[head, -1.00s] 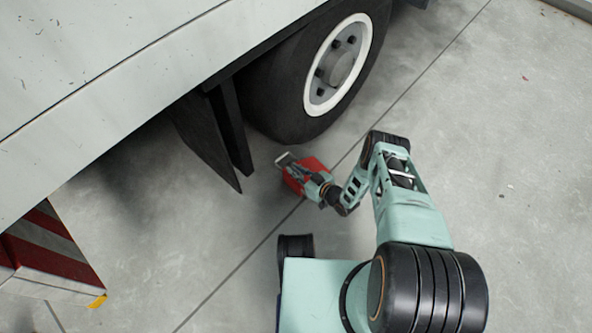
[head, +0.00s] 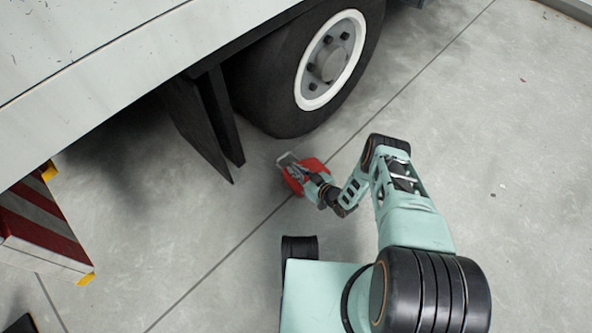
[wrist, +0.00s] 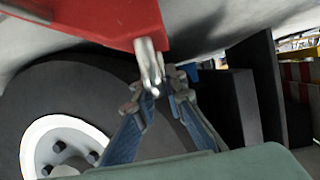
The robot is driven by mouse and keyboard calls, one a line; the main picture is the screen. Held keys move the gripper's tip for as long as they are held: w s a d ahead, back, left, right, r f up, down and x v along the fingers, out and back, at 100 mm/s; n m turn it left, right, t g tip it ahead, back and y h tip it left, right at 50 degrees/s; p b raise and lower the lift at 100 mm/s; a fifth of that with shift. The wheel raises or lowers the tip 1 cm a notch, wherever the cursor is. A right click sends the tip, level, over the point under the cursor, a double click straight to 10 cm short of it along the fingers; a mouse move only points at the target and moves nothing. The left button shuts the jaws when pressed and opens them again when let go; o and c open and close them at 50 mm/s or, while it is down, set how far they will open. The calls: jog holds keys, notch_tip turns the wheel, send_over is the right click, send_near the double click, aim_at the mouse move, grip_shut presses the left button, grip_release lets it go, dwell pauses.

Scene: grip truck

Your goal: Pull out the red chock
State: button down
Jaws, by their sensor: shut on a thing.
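The red chock (head: 311,166) is on or just above the concrete floor in the head view, a short way out from the truck's black tire (head: 262,95). A metal handle (head: 287,159) shows at its left end. My gripper (head: 297,172) is at the chock. In the wrist view, the red chock (wrist: 95,18) fills the top left, and my gripper (wrist: 160,88) is shut on its silvery handle (wrist: 149,60). A gap of floor separates the chock from the tire. Whether the chock touches the floor I cannot tell.
The truck body (head: 90,50) overhangs the upper left, with dark mudflaps (head: 205,125) hanging behind the tire. A red-and-white striped panel (head: 45,228) stands at the lower left. The floor to the right is clear.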

jog(key=shift+d, duration=0.1)
dwell(0.3)
jog(key=c, duration=1.9)
grip_release()
jog(key=shift+v, duration=3.75)
